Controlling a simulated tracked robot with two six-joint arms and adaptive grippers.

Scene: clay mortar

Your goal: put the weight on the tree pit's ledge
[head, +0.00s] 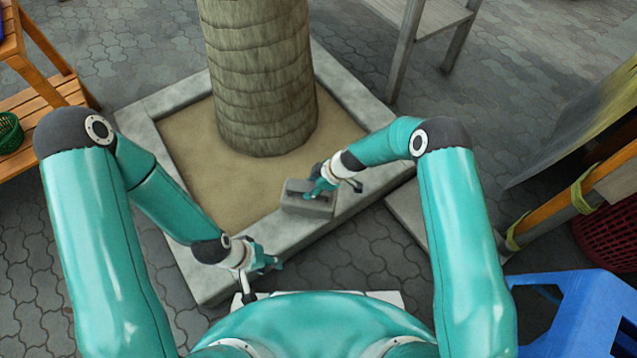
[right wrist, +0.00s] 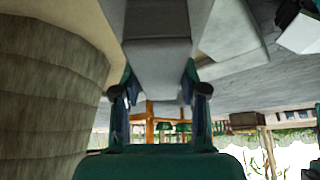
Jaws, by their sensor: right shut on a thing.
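The weight (head: 308,204) is a grey block with a handle bar on top, at the front ledge (head: 262,236) of the square tree pit. My right gripper (head: 318,188) is shut on its handle from above. The weight (right wrist: 156,66) also shows between the fingers of my right gripper (right wrist: 160,92) in the right wrist view. It appears upright, over or on the ledge near the sand; I cannot tell whether its underside touches. My left gripper (head: 268,262) hovers near the ledge's front corner, apart from the weight; its opening is unclear.
A thick trunk (head: 262,80) rises from the sand (head: 190,165) behind the weight. A grey bench (head: 430,20) stands at the back. A wooden shelf (head: 40,100) stands left, and a blue plastic stool (head: 590,310) lower right.

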